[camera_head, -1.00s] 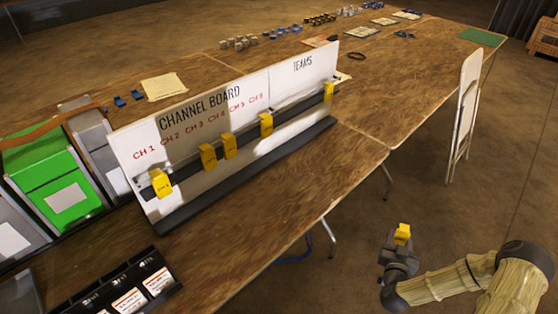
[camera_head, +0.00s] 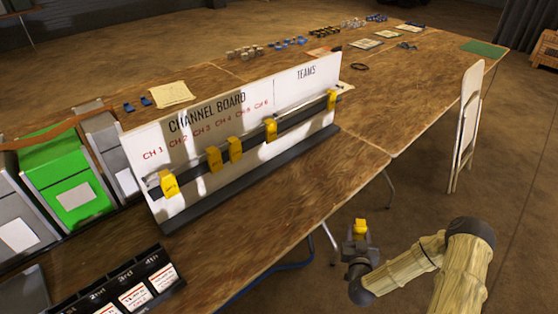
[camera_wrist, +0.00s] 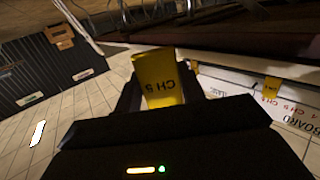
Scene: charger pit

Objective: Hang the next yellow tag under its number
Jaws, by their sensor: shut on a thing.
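My gripper (camera_head: 360,240) is shut on a yellow tag (camera_head: 360,227), in the air to the right of the table's front edge and away from the board. In the wrist view the held tag (camera_wrist: 160,78) reads "CH 5" upside down. The white channel board (camera_head: 190,205) stands on the table with red numbers CH 1 to CH 6. Yellow tags hang on its rail below CH 1 (camera_head: 168,184), CH 3 (camera_head: 214,159), CH 4 (camera_head: 235,149) and CH 6 (camera_head: 270,129). Another yellow tag (camera_head: 331,99) hangs under TEAMS. The rail below CH 2 and CH 5 looks bare.
The wooden table (camera_head: 300,190) is clear in front of the board. A green-fronted case (camera_head: 68,175) stands left of it, and a black card holder (camera_head: 120,285) lies at the front left. A white folding chair (camera_head: 466,125) stands right of the table.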

